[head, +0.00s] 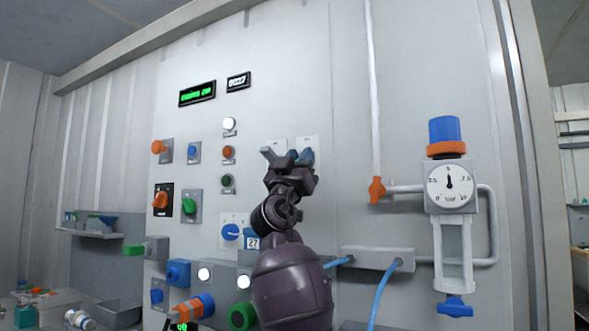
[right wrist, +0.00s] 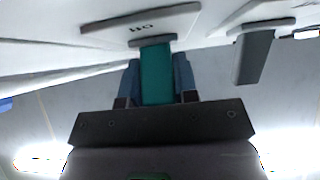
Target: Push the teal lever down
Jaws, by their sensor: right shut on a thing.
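The teal lever (right wrist: 157,75) sticks out of a white panel plate, below the upside-down word OFF in the right wrist view. My right gripper (right wrist: 157,85) is shut on it, with one blue finger on each side. In the head view my right gripper (head: 300,157) is up against the panel in front of the lever's plate (head: 308,141), and its fingers and body hide the lever there. I cannot tell from this whether the lever is up or down. My left gripper is not in view.
A grey lever (right wrist: 253,58) stands close beside the teal one. Knobs and buttons, such as a blue knob (head: 231,232), cover the panel to the left. An orange valve (head: 376,190) and a pressure gauge (head: 450,186) are to the right, with blue hoses (head: 379,295) below.

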